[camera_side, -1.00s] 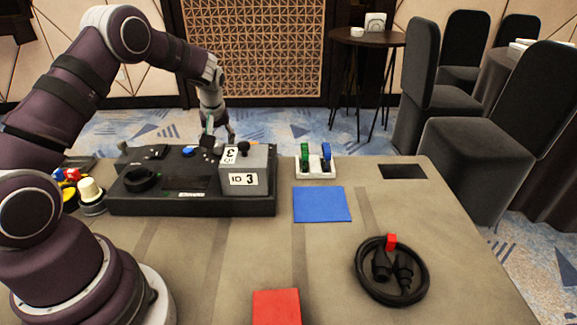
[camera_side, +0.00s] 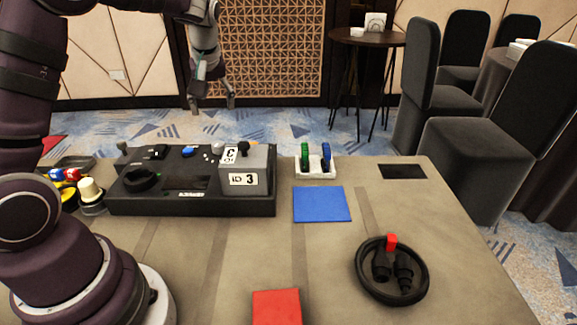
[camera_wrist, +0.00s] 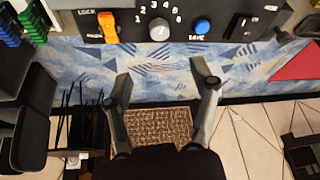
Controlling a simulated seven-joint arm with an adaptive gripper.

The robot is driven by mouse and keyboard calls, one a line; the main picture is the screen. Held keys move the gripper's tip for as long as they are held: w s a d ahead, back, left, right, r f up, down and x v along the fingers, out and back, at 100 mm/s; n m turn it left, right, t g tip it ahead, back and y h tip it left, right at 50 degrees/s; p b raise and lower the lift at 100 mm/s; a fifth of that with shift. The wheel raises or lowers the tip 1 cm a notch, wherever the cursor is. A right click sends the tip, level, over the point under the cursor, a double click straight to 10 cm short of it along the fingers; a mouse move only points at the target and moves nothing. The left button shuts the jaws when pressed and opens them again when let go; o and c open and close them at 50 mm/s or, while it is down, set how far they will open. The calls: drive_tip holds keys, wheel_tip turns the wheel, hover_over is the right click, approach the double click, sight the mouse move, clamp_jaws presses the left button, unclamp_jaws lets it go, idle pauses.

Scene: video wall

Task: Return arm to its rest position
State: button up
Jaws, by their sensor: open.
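My gripper (camera_side: 211,101) is open and empty, raised above and behind the black control panel (camera_side: 125,200) in the side view. In the wrist view my gripper (camera_wrist: 161,80) shows two spread fingers with floor and patterned screen between and below them. The wrist view also shows the panel's edge along the top, with an orange lock part (camera_wrist: 108,27), a numbered dial (camera_wrist: 160,29) and a blue button (camera_wrist: 202,26). My arm rises at the left of the side view and bends over toward the panel; its upper part is out of frame.
A grey box marked "ID 3" (camera_side: 243,180) sits at the panel's right end. Green and blue clips stand in a white holder (camera_side: 315,174). A blue square (camera_side: 322,204), a red square (camera_side: 277,307) and a coiled black cable (camera_side: 423,285) lie on the table. Chairs (camera_side: 470,150) stand behind.

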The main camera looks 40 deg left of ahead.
drive_tip(key=s+d+r+m+t+h, duration=0.1)
drive_tip(key=s+d+r+m+h, duration=0.1)
drive_tip(key=s+d+m, duration=0.4)
drive_tip(key=s+d+r+m+t+h, duration=0.2)
drive_tip(key=s+d+m, duration=0.4)
drive_tip(key=s+d, duration=0.2)
drive_tip(key=shift+d+m+t, duration=0.3)
drive_tip(key=shift+d+m, duration=0.1)
drive_tip(key=shift+d, duration=0.55)
